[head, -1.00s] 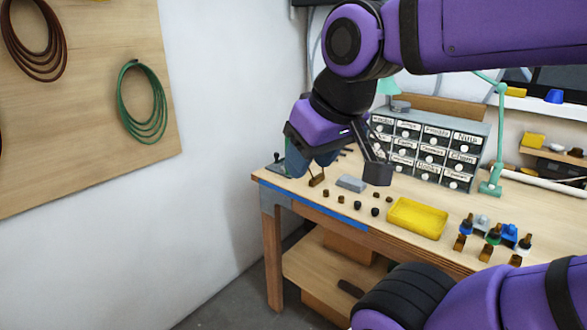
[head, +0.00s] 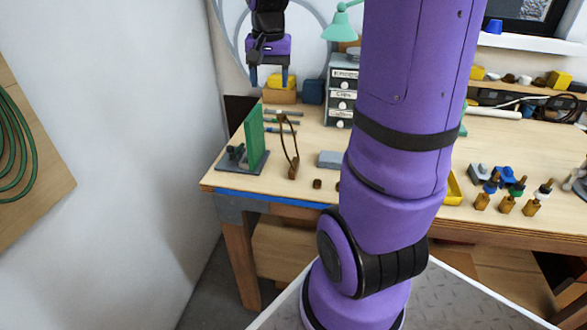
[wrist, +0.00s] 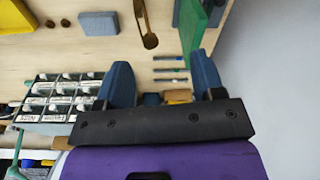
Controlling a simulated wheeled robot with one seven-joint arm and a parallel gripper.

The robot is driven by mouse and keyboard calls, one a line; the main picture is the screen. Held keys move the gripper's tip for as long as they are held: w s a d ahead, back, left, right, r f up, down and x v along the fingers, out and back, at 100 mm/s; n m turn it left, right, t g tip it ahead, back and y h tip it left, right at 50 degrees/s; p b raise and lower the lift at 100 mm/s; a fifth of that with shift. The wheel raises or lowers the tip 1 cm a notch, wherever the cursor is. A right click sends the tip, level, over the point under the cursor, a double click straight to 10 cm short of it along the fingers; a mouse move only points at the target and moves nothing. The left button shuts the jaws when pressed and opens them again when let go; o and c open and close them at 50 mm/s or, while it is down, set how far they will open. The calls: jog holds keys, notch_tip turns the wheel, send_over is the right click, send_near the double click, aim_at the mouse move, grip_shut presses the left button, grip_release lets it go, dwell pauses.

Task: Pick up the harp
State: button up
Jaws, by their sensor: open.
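The harp (head: 289,150), a thin dark bronze loop on a small base, stands upright on the left part of the workbench. In the wrist view the harp (wrist: 149,38) shows at the top, ahead of the fingertips and partly cut off by the frame edge. My gripper (head: 269,79) hangs above the back of the bench, behind and higher than the harp, with fingers pointing down. Its blue fingers (wrist: 160,62) are apart with nothing between them, and the harp is clear of them.
A green upright panel (head: 255,138) on a dark base stands just left of the harp. A grey block (head: 330,159) lies to its right. Thin rods (head: 280,122) lie behind. The labelled drawer cabinet (head: 341,90) is partly hidden by my arm.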

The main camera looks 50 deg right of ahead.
jog(key=m, duration=0.2)
send_over(282, 115)
jog(key=shift+g+y, duration=0.3)
jog(key=shift+g, duration=0.1)
jog(key=f, duration=0.4)
jog(key=shift+d+f, duration=0.2)
jog(key=shift+d, duration=0.2)
notch_tip(282, 115, down, 5)
jog(key=shift+f, duration=0.1)
jog(key=shift+w+a+f, duration=0.1)
jog(key=shift+a+f, duration=0.05)
jog(key=shift+f, duration=1.25)
jog(key=shift+a+f, duration=0.15)
jog(key=shift+f, duration=1.25)
grip_shut()
